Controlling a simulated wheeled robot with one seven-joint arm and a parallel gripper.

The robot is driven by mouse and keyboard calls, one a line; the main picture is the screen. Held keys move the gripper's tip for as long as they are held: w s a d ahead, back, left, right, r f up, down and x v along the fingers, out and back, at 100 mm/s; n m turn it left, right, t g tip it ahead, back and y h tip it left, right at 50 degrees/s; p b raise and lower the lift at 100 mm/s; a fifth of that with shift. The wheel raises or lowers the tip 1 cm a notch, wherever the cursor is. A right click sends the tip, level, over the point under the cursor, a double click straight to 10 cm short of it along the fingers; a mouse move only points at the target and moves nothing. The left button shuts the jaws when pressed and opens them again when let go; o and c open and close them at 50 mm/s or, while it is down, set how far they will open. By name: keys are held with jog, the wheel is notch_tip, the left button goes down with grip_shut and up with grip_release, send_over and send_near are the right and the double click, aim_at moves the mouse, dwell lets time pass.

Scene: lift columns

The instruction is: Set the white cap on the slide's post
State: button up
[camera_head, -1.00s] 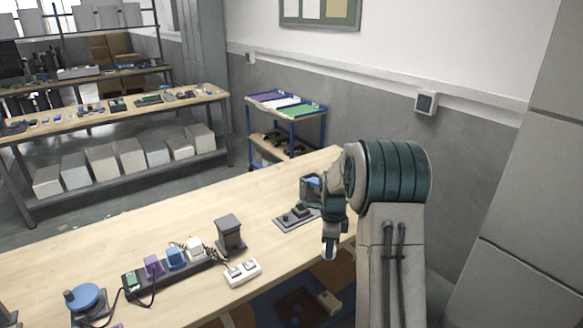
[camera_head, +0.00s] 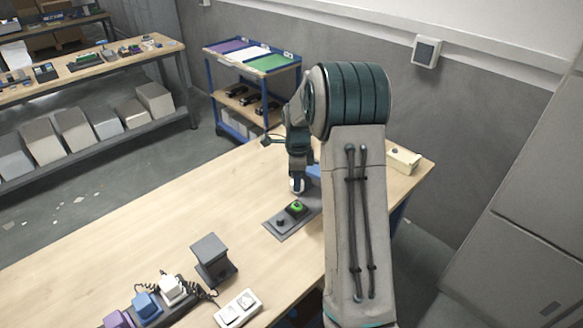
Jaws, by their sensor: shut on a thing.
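My gripper (camera_head: 297,186) points down just beyond the far end of a dark plate (camera_head: 271,229) on the bench. It is shut on a small white thing, which looks like the white cap (camera_head: 297,188); little of it shows between the fingers. The plate carries a bright green piece (camera_head: 297,207) and a dark knob (camera_head: 280,222). I cannot tell for certain which part is the slide's post. A blue part (camera_head: 314,171) shows behind the gripper, partly hidden by my arm.
A dark block on a stand (camera_head: 212,254), a white two-switch box (camera_head: 238,308) and a strip with white (camera_head: 172,289), blue (camera_head: 147,305) and purple (camera_head: 117,319) blocks stand at the front. A pale box (camera_head: 404,160) lies right of my arm. The bench's left middle is clear.

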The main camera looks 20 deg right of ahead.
aim_at(297, 203)
jog(key=shift+a+f, duration=0.15)
jog(key=shift+f, duration=0.1)
jog(key=shift+s+f+b, duration=0.15)
jog(key=shift+f+b, duration=0.95)
jog(key=shift+f, duration=0.75)
jog(key=shift+f+b, duration=0.7)
jog(key=shift+f, duration=0.1)
jog(key=shift+f+b, duration=0.75)
jog(key=shift+b, duration=0.2)
dwell(0.3)
jog(key=o, duration=1.5)
jog(key=shift+c, duration=0.2)
jog(key=shift+r+p, duration=2.1)
jog(key=shift+r, duration=1.45)
